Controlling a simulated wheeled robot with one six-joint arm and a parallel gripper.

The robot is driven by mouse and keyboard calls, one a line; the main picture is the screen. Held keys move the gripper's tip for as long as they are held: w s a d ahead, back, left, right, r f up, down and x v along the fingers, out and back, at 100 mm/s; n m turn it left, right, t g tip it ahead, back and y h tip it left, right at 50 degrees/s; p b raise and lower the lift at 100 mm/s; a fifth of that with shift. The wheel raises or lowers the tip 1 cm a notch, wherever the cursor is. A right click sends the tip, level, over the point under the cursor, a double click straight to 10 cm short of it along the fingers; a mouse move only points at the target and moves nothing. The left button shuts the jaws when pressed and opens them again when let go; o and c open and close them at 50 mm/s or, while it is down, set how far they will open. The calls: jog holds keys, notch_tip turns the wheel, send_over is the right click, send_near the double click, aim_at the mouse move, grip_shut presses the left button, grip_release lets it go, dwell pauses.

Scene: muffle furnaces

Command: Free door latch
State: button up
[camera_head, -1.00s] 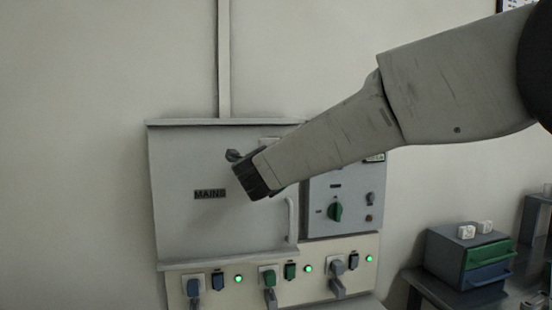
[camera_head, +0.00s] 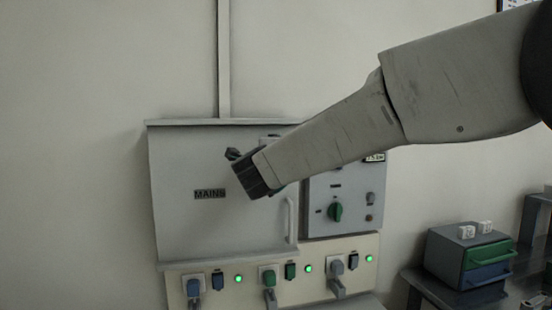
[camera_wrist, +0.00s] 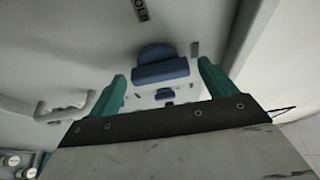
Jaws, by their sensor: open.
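The grey door (camera_head: 215,222) of the wall cabinet is closed and carries a MAINS label (camera_head: 209,194). In the wrist view a dark blue latch part (camera_wrist: 160,70) lies ahead, on a pale mount. My gripper (camera_wrist: 163,84) is open, with its green fingers apart, one on each side of the blue part in the picture. I cannot tell whether they touch it. In the head view the wrist end covers part of the door and hides the fingertips.
A door handle (camera_head: 290,218) stands at the door's right side. A control panel with a green knob (camera_head: 336,211) is to the right. Sockets, plugs and green lamps line the strip (camera_head: 220,297) below. A drawer box (camera_head: 468,256) sits on a table at the right.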

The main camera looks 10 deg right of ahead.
jog(key=v, duration=0.7)
jog(key=shift+s, duration=0.35)
jog(key=shift+a, duration=0.1)
